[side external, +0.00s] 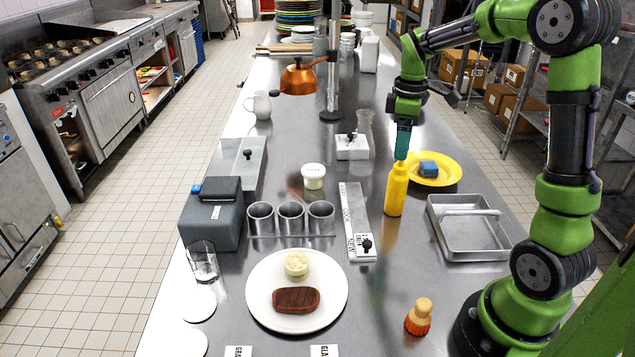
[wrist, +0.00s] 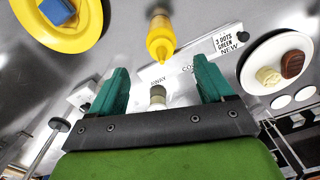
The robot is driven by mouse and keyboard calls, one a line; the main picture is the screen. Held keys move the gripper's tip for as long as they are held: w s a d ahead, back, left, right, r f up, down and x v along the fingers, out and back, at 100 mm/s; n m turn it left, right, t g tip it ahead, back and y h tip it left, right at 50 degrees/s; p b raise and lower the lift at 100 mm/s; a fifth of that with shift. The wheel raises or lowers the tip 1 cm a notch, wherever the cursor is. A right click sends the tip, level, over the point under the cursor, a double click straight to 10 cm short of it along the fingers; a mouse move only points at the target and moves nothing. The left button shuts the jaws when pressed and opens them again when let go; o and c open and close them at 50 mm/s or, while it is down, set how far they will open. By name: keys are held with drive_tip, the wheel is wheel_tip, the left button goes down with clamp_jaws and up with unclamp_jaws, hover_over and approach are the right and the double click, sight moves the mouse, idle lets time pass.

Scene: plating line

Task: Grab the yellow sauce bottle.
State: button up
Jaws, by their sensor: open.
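The yellow sauce bottle (side external: 396,192) stands upright on the steel counter, right of the label strip. My gripper (side external: 402,152) is above it, pointing down, with its teal fingertips near the bottle's nozzle. In the wrist view the two teal fingers of my gripper (wrist: 158,80) are apart with nothing held between them. The bottle (wrist: 159,35) shows beyond the fingertips there, with its nozzle toward me. I cannot tell whether a finger touches the nozzle.
A yellow plate (side external: 452,172) with a blue block (side external: 428,168) lies right of the bottle. A metal tray (side external: 470,250) is at front right. A white plate (side external: 262,318) with food and three metal cups (side external: 290,217) stand left. An orange-based shaker (side external: 418,320) is in front.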

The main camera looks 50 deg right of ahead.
sight(400, 165)
drive_tip(key=f, duration=0.8)
drive_tip(key=shift+s+a+f, duration=0.1)
drive_tip(key=shift+s, duration=0.1)
clamp_jaws()
